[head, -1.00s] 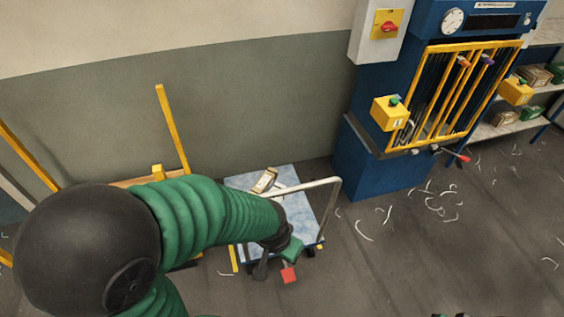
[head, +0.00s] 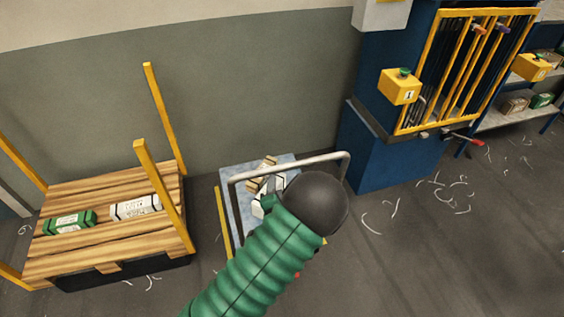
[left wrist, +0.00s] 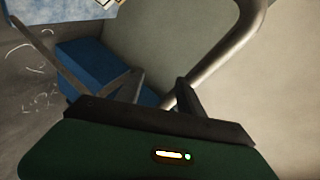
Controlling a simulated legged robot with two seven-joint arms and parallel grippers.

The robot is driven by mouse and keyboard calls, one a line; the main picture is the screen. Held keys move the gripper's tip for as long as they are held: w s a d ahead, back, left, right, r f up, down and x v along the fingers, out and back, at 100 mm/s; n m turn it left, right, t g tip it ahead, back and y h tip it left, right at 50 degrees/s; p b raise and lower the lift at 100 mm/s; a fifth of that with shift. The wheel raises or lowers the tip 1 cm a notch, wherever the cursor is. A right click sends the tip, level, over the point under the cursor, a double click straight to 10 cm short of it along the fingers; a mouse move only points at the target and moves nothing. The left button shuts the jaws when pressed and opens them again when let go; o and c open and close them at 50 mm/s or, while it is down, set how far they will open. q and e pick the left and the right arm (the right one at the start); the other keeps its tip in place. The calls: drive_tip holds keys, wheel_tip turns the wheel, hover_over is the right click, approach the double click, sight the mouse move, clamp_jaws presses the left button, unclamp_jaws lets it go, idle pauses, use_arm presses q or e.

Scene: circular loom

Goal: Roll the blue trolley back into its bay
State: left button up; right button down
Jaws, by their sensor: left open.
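The trolley has a pale blue deck (head: 285,162) and stands on the floor by the wall, left of the blue machine. Its bent grey tube handle (head: 290,161) shows above the deck and crosses the left wrist view (left wrist: 225,50). My left gripper (head: 267,203) is over the trolley, mostly hidden behind my own dark wrist joint. In the left wrist view its jaws (left wrist: 158,88) are apart, with the tube close by one finger; I cannot tell whether they touch. A small red part (head: 297,275) shows low beside my arm. My right gripper is not in view.
Pale packages (head: 265,168) lie on the deck. A wooden pallet (head: 75,255) with yellow posts and two bundles stands at left. A yellow floor strip (head: 222,220) runs beside the trolley. The machine's blue base (head: 385,155) is at right. The floor at lower right is open, with scattered scraps.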

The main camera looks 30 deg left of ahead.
sight(281, 166)
use_arm(q)
drive_tip(key=w+a+m+t, duration=0.1)
drive_tip(key=w+m, duration=0.1)
drive_tip(key=w+a+r+m+t+y+b, duration=0.1)
drive_tip(key=w+m+t, duration=0.1)
drive_tip(key=w, duration=0.1)
drive_tip(key=w+a+r+m+t+b, duration=0.1)
drive_tip(key=w+m+t, duration=0.1)
drive_tip(key=shift+w+r+m, duration=0.1)
drive_tip(key=shift+w+m, duration=0.15)
drive_tip(key=shift+m, duration=0.05)
drive_tip(key=x, duration=0.8)
drive_tip(key=shift+w, duration=0.5)
drive_tip(key=c, duration=0.3)
drive_tip(key=shift+s+d+r, duration=0.15)
drive_tip(key=shift+d, duration=0.15)
clamp_jaws()
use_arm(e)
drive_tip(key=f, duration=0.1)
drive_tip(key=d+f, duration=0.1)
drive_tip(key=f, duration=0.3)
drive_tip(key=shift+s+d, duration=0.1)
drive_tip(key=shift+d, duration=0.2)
